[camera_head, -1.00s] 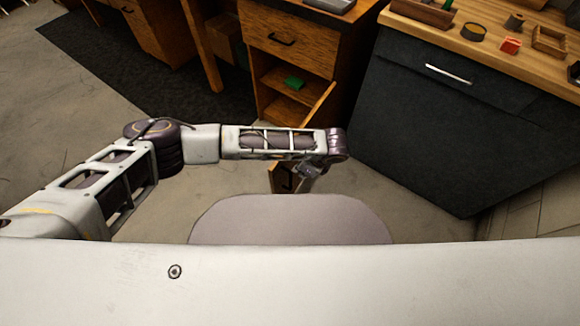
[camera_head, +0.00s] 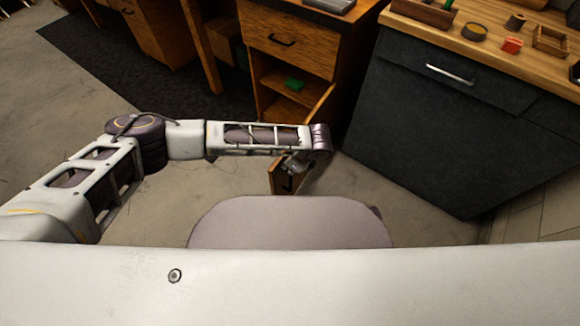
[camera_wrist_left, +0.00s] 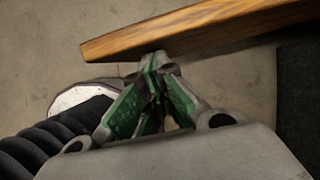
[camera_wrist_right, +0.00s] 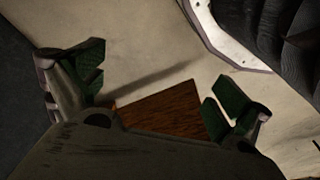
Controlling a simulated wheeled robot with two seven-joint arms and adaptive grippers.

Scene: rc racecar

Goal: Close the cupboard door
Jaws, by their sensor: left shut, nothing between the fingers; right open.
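The wooden cupboard (camera_head: 285,62) stands at the back with its lower compartment uncovered. Its door (camera_head: 284,178) stands open toward me, and my left arm hides its middle part. In the left wrist view a wooden panel edge, apparently the door (camera_wrist_left: 200,28), crosses just beyond the fingers. My left gripper (camera_head: 293,164) is shut and empty beside the door; it also shows in the left wrist view (camera_wrist_left: 157,62). I cannot tell whether its tips touch the door. My right gripper (camera_wrist_right: 158,72) is open. A brown wooden surface (camera_wrist_right: 165,108) shows between its fingers, apparently not gripped.
A green object (camera_head: 294,83) lies on the cupboard's inner shelf. A dark cabinet (camera_head: 440,120) with a wooden top (camera_head: 490,35) holding small items stands to the right. A dark mat (camera_head: 140,75) lies at the back left. Bare floor (camera_head: 230,185) surrounds my left arm.

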